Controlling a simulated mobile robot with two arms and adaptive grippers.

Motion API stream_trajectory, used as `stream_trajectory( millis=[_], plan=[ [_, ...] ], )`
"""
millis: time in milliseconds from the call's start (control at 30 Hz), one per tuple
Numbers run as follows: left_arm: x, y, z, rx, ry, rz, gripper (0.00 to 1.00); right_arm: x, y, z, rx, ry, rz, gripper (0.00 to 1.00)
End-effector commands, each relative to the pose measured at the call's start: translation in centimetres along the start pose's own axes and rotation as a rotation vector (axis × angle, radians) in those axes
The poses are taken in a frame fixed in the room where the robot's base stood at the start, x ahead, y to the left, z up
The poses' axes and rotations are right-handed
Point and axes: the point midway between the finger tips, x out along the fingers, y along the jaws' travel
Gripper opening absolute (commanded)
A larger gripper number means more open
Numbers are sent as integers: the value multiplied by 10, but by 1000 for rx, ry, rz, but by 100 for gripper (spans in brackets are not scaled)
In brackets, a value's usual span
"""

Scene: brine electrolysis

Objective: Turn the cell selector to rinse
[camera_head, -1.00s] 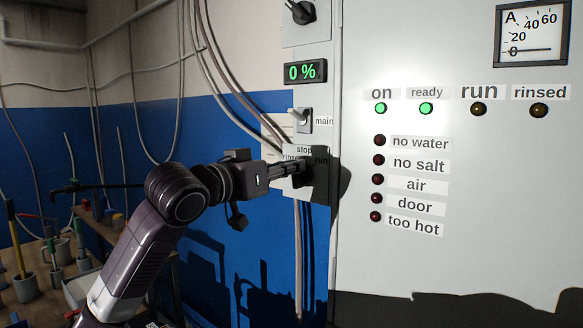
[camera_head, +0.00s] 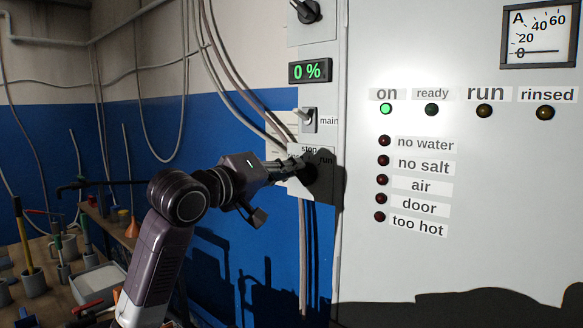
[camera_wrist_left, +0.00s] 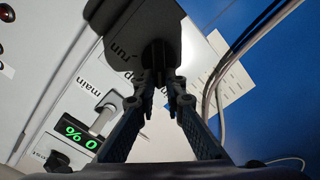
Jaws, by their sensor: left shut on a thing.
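The cell selector is a dark knob (camera_head: 310,174) on a small plate at the panel's left edge, with "stop" and "run" labels showing. My left gripper (camera_head: 297,168) comes in from the left and is shut on the knob. In the left wrist view the two fingers (camera_wrist_left: 161,92) close around the dark knob (camera_wrist_left: 158,54); its pointing direction is hard to tell. My right gripper is not in view.
The "on" lamp (camera_head: 386,109) is green; the "ready" lamp (camera_head: 432,110) is dark. "Run" and "rinsed" lamps look unlit. The main switch (camera_head: 308,118) and a 0 % display (camera_head: 310,72) sit above the selector. Hoses hang close by. A cluttered bench (camera_head: 88,262) stands lower left.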

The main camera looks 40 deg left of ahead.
Motion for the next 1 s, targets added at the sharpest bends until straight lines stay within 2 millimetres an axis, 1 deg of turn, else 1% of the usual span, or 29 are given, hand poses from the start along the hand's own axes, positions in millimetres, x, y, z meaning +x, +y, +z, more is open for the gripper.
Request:
stream_trajectory(
  millis=[233,633,667,800,1000],
  plan=[
    [0,-1,1,-45,-2,-1,0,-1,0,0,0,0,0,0],
    [0,-2,1,-49,-2,-1,0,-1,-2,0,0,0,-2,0],
    [0,-2,1,-49,-2,-1,13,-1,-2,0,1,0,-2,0],
    [0,-2,1,-48,-1,-1,28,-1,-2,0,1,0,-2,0],
    [0,-1,0,-48,-1,0,28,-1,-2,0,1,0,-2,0]
  ],
)
